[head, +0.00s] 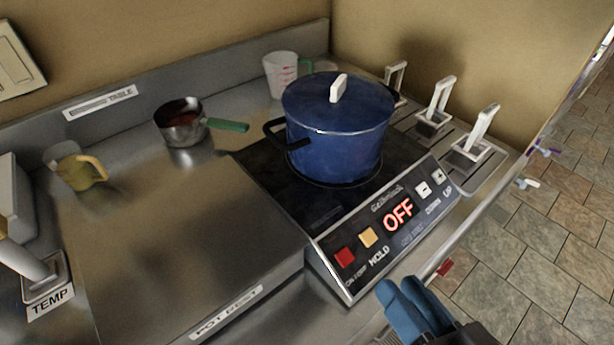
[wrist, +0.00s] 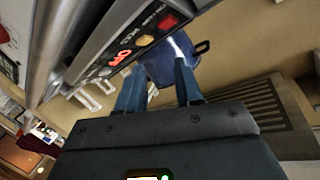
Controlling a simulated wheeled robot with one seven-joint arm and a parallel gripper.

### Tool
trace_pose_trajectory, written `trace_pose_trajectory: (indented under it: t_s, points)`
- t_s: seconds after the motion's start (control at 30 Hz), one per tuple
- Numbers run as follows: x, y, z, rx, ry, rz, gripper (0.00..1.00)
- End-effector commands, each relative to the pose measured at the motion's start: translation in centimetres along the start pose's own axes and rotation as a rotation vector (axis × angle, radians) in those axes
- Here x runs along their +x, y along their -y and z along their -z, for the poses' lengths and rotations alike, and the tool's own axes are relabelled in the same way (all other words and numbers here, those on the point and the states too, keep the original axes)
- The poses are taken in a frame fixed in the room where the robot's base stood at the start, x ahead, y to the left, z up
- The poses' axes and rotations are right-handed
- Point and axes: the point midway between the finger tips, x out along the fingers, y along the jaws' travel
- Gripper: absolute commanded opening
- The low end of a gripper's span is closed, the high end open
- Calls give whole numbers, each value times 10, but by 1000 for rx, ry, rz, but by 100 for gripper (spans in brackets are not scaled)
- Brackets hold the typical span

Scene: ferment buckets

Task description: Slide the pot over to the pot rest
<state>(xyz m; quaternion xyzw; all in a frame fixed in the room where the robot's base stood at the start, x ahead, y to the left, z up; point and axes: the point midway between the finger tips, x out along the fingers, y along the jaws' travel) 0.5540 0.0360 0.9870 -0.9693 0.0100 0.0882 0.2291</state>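The blue lidded pot (head: 336,140) stands upright on the black induction cooktop (head: 307,205), whose display reads OFF. Its lid has a white handle, and a dark side handle points left. The pot rest (head: 180,255) is the bare metal surface left of the cooktop, labelled POT REST on its front edge. My gripper (head: 408,298) is in front of the cooktop's control panel, apart from the pot. In the wrist view its two blue fingers (wrist: 158,85) are spread with a gap and nothing held between them. The pot (wrist: 170,62) shows beyond them.
A small saucepan with a green handle (head: 182,124) stands behind the pot rest. A measuring cup (head: 281,74) is behind the pot, and a yellow-handled cup (head: 76,166) is at left. White-handled levers (head: 435,105) stand right of the cooktop. The pot rest's middle is clear.

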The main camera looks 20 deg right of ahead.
Motion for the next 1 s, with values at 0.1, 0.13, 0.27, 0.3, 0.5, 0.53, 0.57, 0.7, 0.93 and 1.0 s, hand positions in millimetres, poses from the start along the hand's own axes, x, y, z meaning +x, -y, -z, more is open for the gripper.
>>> trace_pose_trajectory:
  t_s: [0.1, 0.13, 0.27, 0.3, 0.5, 0.53, 0.57, 0.7, 0.93, 1.0]
  points:
    - [33, 9, 2, 93, -21, 33, 35]
    - [41, 12, 3, 117, -23, 43, 35]
    - [70, 25, 10, 208, -29, 82, 35]
    - [78, 29, 13, 232, -29, 95, 35]
    - [112, 48, 27, 336, -27, 158, 35]
    - [117, 51, 29, 351, -25, 168, 35]
    - [122, 55, 32, 364, -24, 179, 35]
    - [143, 70, 45, 424, -12, 228, 35]
    - [161, 87, 60, 479, 10, 278, 35]
    - [163, 90, 63, 486, 15, 284, 35]
